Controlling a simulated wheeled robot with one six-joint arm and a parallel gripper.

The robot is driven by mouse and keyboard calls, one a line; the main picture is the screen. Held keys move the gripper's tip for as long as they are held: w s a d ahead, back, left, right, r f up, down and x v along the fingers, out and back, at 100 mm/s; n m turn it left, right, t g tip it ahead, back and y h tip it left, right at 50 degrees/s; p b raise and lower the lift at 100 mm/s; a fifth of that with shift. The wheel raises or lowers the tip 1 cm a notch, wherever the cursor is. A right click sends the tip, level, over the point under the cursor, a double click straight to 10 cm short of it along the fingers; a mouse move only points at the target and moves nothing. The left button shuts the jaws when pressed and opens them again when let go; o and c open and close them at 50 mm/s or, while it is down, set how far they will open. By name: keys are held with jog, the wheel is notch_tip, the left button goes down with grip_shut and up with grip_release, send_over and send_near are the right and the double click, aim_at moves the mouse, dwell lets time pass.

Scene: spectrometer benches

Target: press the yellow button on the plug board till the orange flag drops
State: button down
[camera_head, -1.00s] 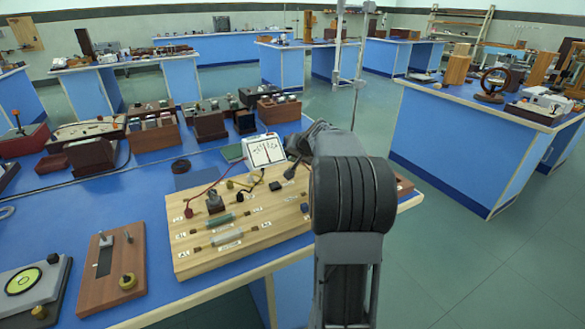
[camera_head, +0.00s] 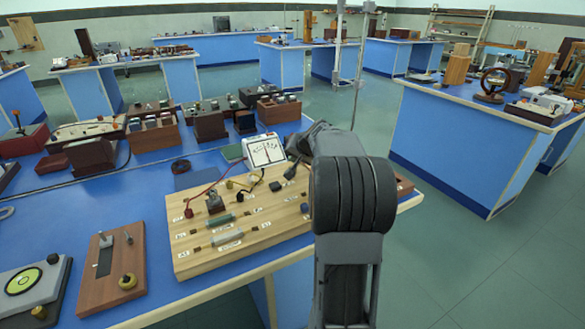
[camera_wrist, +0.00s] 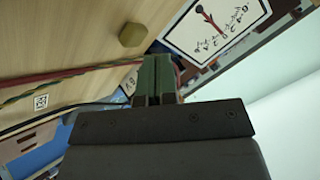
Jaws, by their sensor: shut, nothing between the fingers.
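The plug board (camera_head: 195,262) is a pale wooden board at the front edge of the blue bench, with terminals, resistors and wires on it. It fills the upper left of the wrist view (camera_wrist: 60,60). A dull yellow round-cornered knob or button (camera_wrist: 133,34) stands on the board there, just beyond my fingertips and slightly left. A gap shows between it and my gripper (camera_wrist: 154,65), which is shut and empty. In the head view my arm hides the gripper and the right part of the board. I cannot make out an orange flag in either view.
A white meter (camera_head: 264,150) stands at the board's back edge, close to my fingers in the wrist view (camera_wrist: 215,25). Red and black wires cross the board. A brown switch board (camera_head: 100,285) lies to the left. Wooden boxes (camera_head: 153,135) stand behind.

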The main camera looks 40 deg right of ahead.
jog(key=shift+f, duration=0.1)
dwell(0.3)
jog(key=shift+f+b, duration=0.35)
jog(key=shift+b, duration=0.2)
jog(key=shift+f+b, duration=0.45)
jog(key=shift+b, duration=0.05)
dwell(0.6)
jog(key=shift+r, duration=0.2)
jog(key=shift+r+p, duration=0.6)
jog(key=shift+r, duration=0.1)
jog(key=shift+r, duration=0.1)
jog(key=shift+r+p, duration=1.95)
jog(key=shift+r, duration=0.5)
jog(key=shift+f, duration=0.1)
